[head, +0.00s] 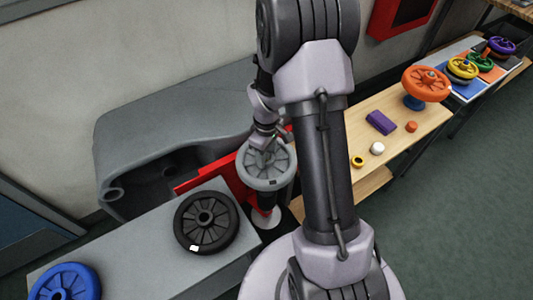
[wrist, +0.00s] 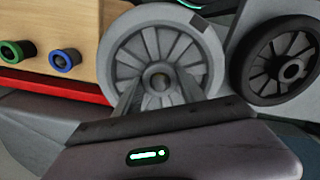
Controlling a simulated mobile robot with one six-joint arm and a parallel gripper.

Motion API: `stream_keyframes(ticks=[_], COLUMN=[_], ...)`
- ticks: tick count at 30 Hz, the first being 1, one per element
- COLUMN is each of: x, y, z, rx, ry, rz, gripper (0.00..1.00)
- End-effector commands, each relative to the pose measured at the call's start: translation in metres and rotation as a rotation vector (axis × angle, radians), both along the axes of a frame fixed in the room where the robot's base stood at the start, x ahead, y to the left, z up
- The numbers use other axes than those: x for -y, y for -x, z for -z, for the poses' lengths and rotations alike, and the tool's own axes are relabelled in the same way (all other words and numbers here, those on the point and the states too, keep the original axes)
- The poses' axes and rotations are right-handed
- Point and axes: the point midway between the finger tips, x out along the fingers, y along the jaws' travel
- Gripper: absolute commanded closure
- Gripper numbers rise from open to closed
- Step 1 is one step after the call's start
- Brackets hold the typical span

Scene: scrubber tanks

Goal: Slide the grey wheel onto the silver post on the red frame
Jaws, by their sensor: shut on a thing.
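The grey wheel (head: 266,178) is in my gripper (head: 264,152), at the middle of the head view, beside and partly in front of the red frame (head: 229,176). In the wrist view the spoked grey wheel (wrist: 122,72) faces the camera. My gripper's two fingers (wrist: 158,80) reach in on either side of its hub, shut on it. A strip of the red frame (wrist: 60,86) shows left of the wheel. I cannot make out the silver post; the wheel or my arm may hide it.
A black wheel (head: 233,222) lies on the grey table (head: 140,250), with a blue wheel (head: 66,283) at its near left. The wooden bench (head: 385,155) holds small parts and an orange wheel (head: 427,83). A large grey casing (head: 175,120) stands behind the frame.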

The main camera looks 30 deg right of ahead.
Motion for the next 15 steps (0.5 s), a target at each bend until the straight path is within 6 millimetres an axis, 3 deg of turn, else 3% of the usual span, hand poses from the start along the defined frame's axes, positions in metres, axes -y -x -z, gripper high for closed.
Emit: stream_keyframes(ticks=[15], x=[0.0001], y=[-0.0004], z=[0.0024], rx=[0.001], ry=[0.000], rz=[0.000], gripper=[1.00])
